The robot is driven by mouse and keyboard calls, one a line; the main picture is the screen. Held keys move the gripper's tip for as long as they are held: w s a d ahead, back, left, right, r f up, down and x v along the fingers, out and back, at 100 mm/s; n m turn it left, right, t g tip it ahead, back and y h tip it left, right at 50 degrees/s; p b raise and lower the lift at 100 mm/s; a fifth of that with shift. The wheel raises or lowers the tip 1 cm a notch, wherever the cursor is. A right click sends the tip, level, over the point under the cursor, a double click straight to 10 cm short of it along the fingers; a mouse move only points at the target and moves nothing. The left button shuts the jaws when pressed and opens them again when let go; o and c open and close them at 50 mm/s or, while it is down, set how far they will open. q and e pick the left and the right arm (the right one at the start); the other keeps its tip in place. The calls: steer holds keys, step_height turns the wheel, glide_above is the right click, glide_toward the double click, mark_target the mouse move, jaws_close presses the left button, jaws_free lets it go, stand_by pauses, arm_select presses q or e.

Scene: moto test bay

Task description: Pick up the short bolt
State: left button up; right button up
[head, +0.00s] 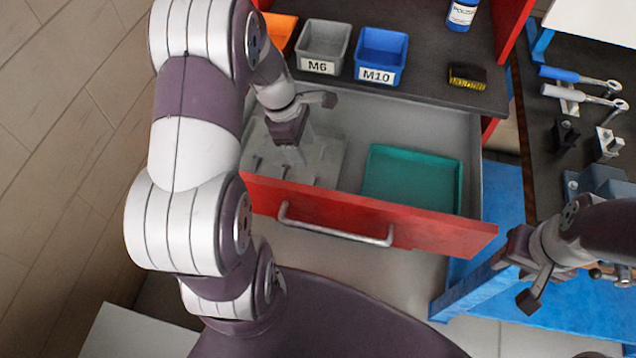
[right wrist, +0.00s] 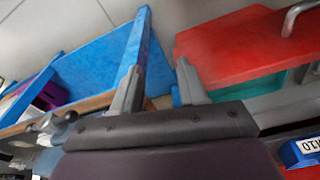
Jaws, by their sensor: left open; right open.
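The red-fronted drawer (head: 370,222) is pulled open. On its left side lies a grey plate (head: 325,172) with a few small bolt-like pegs, one at its left (head: 257,162) and one nearer the front (head: 284,172). I cannot tell which of them is the short bolt. My left gripper (head: 293,156) points down over the plate, open, with nothing visible held; its tips partly cover the plate. My right gripper (head: 516,276) is open and empty, right of the drawer front. Its spread fingers (right wrist: 158,88) show in the right wrist view.
A teal tray (head: 412,178) fills the drawer's right part. The grey M6 bin (head: 323,45), blue M10 bin (head: 381,55), an orange bin (head: 278,30) and a black-yellow box (head: 467,77) stand on the top behind. Tools (head: 580,90) lie on the right bench.

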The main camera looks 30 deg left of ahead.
mark_target(315, 178)
arm_select(q)
steer(key=x, duration=0.9)
steer(key=shift+a+f+b, duration=0.2)
steer(key=shift+f+b, duration=0.1)
steer(key=shift+f, duration=0.05)
steer(key=shift+s, duration=0.1)
steer(key=c, duration=1)
